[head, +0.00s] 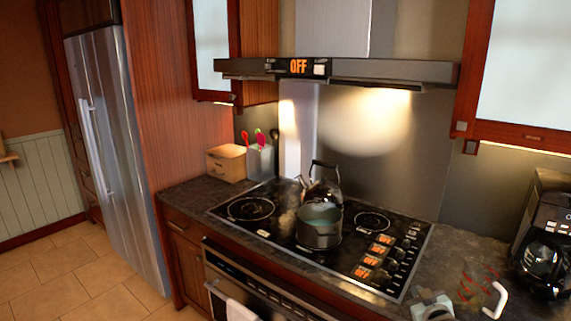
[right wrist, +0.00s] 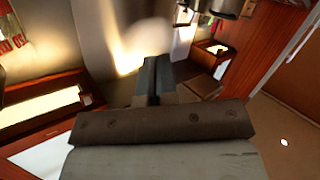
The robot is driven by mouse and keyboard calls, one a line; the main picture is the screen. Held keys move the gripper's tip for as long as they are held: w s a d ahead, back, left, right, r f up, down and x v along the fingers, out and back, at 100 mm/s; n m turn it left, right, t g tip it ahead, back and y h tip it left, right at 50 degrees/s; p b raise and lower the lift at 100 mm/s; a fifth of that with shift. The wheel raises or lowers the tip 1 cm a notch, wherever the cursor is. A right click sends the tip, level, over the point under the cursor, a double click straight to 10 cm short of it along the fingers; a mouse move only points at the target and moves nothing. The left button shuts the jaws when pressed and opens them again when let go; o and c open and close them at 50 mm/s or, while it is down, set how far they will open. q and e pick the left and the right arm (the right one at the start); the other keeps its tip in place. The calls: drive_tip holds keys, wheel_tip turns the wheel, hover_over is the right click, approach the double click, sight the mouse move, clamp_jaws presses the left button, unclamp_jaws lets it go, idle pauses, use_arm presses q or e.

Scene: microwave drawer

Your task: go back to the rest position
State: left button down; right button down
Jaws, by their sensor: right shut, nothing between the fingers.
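My right gripper (head: 432,302) shows at the bottom edge of the head view, in front of the dark counter to the right of the stove. In the right wrist view its two fingers (right wrist: 153,82) are pressed together with nothing between them. My left gripper is in neither view.
A kettle (head: 322,188) and a pot (head: 319,227) stand on the black cooktop (head: 268,233). A coffee maker (head: 545,235) stands at the right. A white curved handle (head: 498,300) shows close to my right gripper. The range hood (head: 400,73) hangs above; tiled floor (head: 75,270) is clear at left.

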drive_tip(key=s+a+f+g+y, duration=0.1)
drive_tip(key=s+a+f, duration=0.3)
drive_tip(key=s+f, duration=0.3)
drive_tip(key=s+a+f+g+y, duration=0.1)
drive_tip(key=s+a+f, duration=0.3)
drive_tip(key=s, duration=0.5)
drive_tip(key=s+a+f+g, duration=0.1)
drive_tip(key=s+a, duration=0.3)
drive_tip(key=s, duration=0.7)
drive_tip(key=s+a+f+m+g+y, duration=0.1)
drive_tip(key=s+a+f, duration=0.2)
drive_tip(key=s, duration=0.8)
drive_tip(key=shift+s+a+f+g, duration=0.15)
drive_tip(key=shift+a+f+g, duration=0.15)
drive_tip(key=shift+a, duration=0.25)
